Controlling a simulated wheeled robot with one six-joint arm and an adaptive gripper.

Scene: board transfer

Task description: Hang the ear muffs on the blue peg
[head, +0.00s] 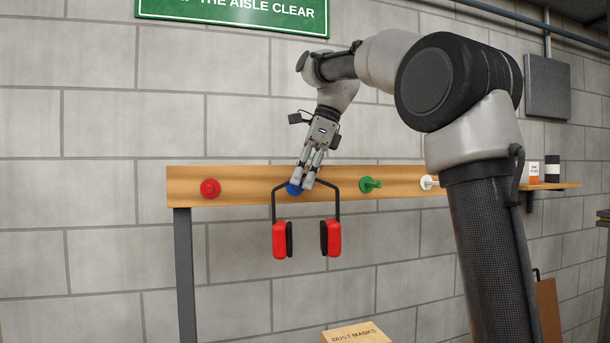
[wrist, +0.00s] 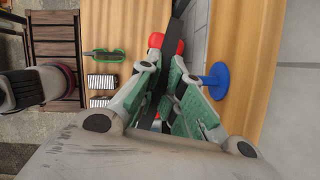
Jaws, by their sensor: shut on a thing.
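The ear muffs (head: 334,240) have two red cups with dark pads and a thin dark headband. They hang cups down in front of the wooden peg board (head: 245,186). My gripper (head: 308,180) is shut on the headband at its top. The blue peg (head: 294,189) is partly hidden behind my fingers in the head view. In the wrist view the blue peg (wrist: 216,80) stands just right of my fingers, and a red part of the ear muffs (wrist: 156,41) shows beyond them. I cannot tell whether the headband touches the peg.
A red peg (head: 210,188) is left of the blue one; a green peg (head: 369,185) and a white peg (head: 428,183) are to the right. A shelf (head: 556,186) with small containers is further right. A dust masks box (head: 355,333) stands below. The wall below the board is clear.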

